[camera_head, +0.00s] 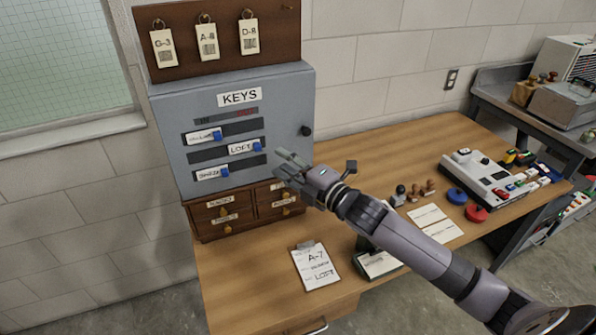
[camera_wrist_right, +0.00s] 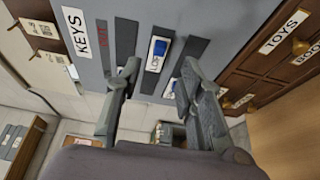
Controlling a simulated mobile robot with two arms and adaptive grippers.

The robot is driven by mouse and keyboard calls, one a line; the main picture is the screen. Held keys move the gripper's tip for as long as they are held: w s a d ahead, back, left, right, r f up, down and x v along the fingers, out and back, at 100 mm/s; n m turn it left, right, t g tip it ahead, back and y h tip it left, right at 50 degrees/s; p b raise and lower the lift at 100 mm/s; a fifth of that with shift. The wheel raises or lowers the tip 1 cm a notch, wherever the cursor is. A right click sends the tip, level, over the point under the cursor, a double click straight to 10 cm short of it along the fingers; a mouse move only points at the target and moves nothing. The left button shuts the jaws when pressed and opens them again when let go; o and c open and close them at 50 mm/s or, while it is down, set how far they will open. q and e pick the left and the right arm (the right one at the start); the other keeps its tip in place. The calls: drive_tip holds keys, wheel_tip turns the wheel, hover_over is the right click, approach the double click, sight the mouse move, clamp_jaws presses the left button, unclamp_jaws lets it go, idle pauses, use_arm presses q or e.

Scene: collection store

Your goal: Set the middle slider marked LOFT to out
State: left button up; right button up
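The grey KEYS box (camera_head: 288,110) stands on the desk against the wall, with three slots and sliders. The middle LOFT slider (camera_head: 240,149), a white plate with a blue knob, sits at the right part of its slot, under the red OUT side. The top slider (camera_head: 200,138) and bottom slider (camera_head: 209,174) sit toward the left. My right gripper (camera_head: 284,164) is right of the LOFT slider and in front of the box. In the right wrist view my right gripper (camera_wrist_right: 158,82) is open, with the LOFT slider (camera_wrist_right: 156,56) visible beyond its fingers, apparently apart. My left gripper is out of view.
Small wooden drawers (camera_head: 240,208) sit under the box, close below my right gripper. A clipboard (camera_head: 316,266) lies on the desk (camera_head: 235,275). Stamps, cards and a white device (camera_head: 485,180) occupy the right side. A tag board (camera_head: 222,55) is above the box.

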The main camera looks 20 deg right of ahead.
drive_tip(key=shift+v, duration=2.2)
drive_tip(key=s+a+f+m+g+h, duration=0.3)
drive_tip(key=s+f+m+g+h, duration=0.25)
drive_tip(key=s+f+m, duration=0.8)
drive_tip(key=s+a+f+m+g, duration=0.1)
drive_tip(key=s+f+m+g, duration=0.25)
drive_tip(key=s, duration=0.45)
drive_tip(key=s+a+f+m+g, duration=0.1)
drive_tip(key=s+f+m+g, duration=0.3)
drive_tip(key=s, duration=0.4)
drive_tip(key=s+f+n+g, duration=0.1)
drive_tip(key=s+f, duration=0.1)
drive_tip(key=f, duration=1.3)
drive_tip(key=s+f+g, duration=0.1)
drive_tip(key=s+f, duration=0.1)
drive_tip(key=f, duration=1.3)
drive_tip(key=s+d+f+g, duration=0.1)
drive_tip(key=s+d+f, duration=0.2)
drive_tip(key=s+f, duration=1)
drive_tip(key=shift+s+d+f+h, duration=0.2)
drive_tip(key=shift+s+f+h, duration=0.15)
drive_tip(key=shift+s, duration=0.85)
